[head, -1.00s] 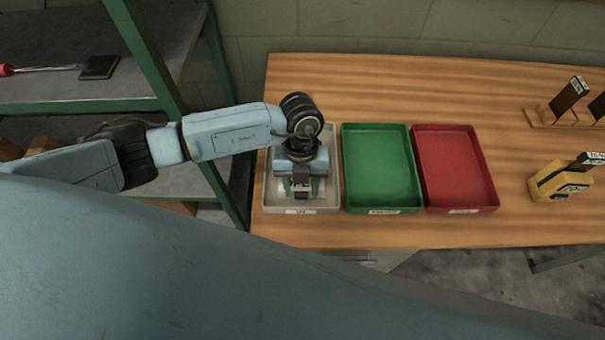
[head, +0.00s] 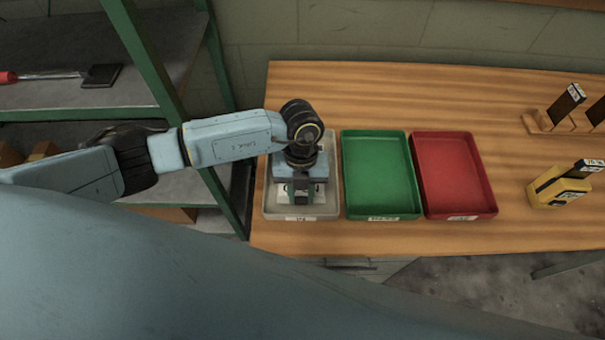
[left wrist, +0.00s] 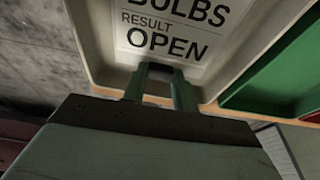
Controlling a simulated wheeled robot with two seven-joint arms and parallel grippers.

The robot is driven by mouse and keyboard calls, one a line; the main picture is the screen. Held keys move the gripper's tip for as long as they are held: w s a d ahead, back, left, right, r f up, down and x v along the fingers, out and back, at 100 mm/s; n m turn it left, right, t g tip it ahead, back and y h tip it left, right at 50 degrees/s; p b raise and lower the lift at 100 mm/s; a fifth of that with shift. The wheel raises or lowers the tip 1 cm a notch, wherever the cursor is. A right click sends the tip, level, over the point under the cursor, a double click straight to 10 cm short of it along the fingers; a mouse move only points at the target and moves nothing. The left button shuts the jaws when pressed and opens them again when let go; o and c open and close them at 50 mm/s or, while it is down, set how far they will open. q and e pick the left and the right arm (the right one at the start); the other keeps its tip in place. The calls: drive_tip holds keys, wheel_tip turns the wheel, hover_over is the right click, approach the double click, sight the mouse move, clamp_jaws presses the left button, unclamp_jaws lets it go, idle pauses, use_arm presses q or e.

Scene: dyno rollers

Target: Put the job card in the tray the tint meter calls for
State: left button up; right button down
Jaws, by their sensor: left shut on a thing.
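My left gripper (head: 301,197) points down inside the pale grey tray (head: 270,205), the leftmost of three trays on the bench. It is shut on the white job card (left wrist: 172,32), whose print reads "BULBS", "RESULT", "OPEN" in the left wrist view. The card is within the tray's walls; I cannot tell whether it rests on the tray floor. In the head view the gripper hides most of the card. The green tray (head: 379,174) and the red tray (head: 454,174) are empty. The yellow tint meter (head: 558,188) stands at the right; its reading is too small to make out.
A wooden rack (head: 560,122) holding dark tinted pieces stands at the back right. A green-framed shelf (head: 150,70) stands left of the bench. Bare wooden bench (head: 400,90) lies behind the trays.

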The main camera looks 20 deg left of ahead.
use_arm(q)
drive_tip(key=shift+s+d+p+v, duration=0.1)
drive_tip(key=shift+s+p+v, duration=0.15)
drive_tip(key=shift+p+v, duration=0.8)
drive_tip(key=shift+s+d+p+v, duration=0.1)
drive_tip(key=shift+s+p+v, duration=0.15)
drive_tip(key=shift+p+v, duration=0.8)
drive_tip(key=shift+s+d+p+v, duration=0.1)
drive_tip(key=shift+s+p+v, duration=0.15)
drive_tip(key=shift+p+v, duration=0.8)
drive_tip(key=shift+a+r, duration=0.1)
drive_tip(key=shift+r, duration=0.3)
